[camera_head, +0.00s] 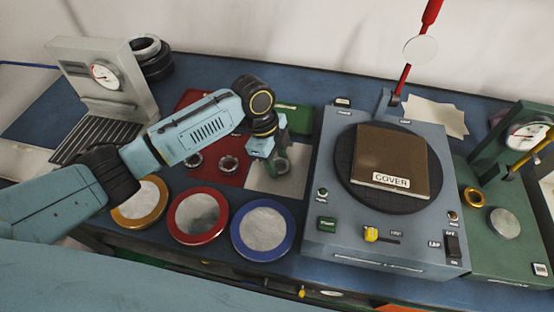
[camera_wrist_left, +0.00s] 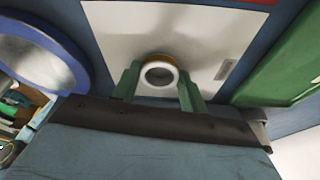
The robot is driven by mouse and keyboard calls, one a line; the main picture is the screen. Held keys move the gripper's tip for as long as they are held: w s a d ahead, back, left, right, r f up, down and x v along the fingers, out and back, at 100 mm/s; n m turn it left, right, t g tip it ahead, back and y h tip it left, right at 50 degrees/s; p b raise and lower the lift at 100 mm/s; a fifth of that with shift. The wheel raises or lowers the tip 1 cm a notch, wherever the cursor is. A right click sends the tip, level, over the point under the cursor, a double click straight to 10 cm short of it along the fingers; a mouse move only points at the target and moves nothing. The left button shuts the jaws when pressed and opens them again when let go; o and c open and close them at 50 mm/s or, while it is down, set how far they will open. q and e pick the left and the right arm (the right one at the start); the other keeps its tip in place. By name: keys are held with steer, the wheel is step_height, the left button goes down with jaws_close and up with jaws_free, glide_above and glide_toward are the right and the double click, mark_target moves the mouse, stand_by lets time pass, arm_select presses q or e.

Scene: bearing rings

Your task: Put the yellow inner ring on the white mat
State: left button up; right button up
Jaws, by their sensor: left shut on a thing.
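My left gripper (camera_head: 281,163) reaches down over the white mat (camera_head: 263,184) in the head view. In the left wrist view its two green fingers (camera_wrist_left: 158,78) are shut on a ring (camera_wrist_left: 158,62) with a pale front face and a yellow band behind it, which I take as the yellow inner ring. The white mat (camera_wrist_left: 112,30) lies behind the ring in that view. I cannot tell whether the ring touches the mat. My right gripper is not in view.
Several small rings lie on the red mat (camera_head: 215,178) to the left. Gold, red and blue rimmed dishes (camera_head: 234,232) line the front. A grey machine (camera_head: 312,225) with a brown cover box (camera_head: 392,155) stands close on the right. A green gauge stand (camera_head: 500,255) is further right.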

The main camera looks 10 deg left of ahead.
arm_select(q)
steer(key=shift+f, duration=0.15)
steer(key=o, duration=1)
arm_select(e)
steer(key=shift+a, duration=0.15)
arm_select(q)
steer(key=p+v, duration=0.2)
steer(key=v, duration=1)
steer(key=shift+r, duration=0.2)
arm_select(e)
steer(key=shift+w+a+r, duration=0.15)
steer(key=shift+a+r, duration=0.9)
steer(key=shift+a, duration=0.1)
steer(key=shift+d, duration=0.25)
arm_select(q)
steer(key=shift+s, duration=0.1)
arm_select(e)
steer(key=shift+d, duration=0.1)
